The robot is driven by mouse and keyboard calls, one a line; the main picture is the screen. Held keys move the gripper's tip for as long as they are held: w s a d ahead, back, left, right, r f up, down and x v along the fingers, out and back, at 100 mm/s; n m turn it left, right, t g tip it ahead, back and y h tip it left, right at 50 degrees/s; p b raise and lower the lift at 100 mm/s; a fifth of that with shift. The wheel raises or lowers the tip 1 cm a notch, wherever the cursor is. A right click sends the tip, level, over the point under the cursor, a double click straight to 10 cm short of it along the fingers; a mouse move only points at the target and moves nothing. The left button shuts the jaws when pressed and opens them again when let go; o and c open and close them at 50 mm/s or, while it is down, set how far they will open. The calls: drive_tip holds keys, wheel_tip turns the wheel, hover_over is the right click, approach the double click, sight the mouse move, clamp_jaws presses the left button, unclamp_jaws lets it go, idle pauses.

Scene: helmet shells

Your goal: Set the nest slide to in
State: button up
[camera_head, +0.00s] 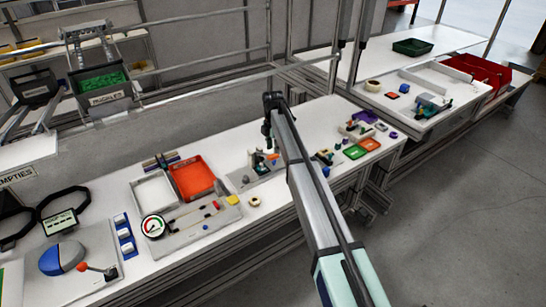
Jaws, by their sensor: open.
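My gripper (269,143) is near the middle of the view, above the white bench. It points down and is open, with nothing visible in it. Just below it stands a small grey fixture (262,168) with a few small parts; my gripper partly covers it, and I cannot tell if they touch. At the lower left, a half blue, half grey dome (62,257) sits on a grey plate (100,240). A lever with a red-orange ball knob (84,267) stands beside it. I cannot tell for sure which part is the nest slide or how it is set.
A gauge (153,226) and a grey panel with sliders (200,218) lie between the dome and my gripper. Behind them are a white tray (154,190) and an orange tray (193,178). A metal rail frame runs behind the bench.

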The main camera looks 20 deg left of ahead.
wheel_tip(320, 180, up, 5)
drive_tip(key=shift+f, duration=0.1)
idle(0.4)
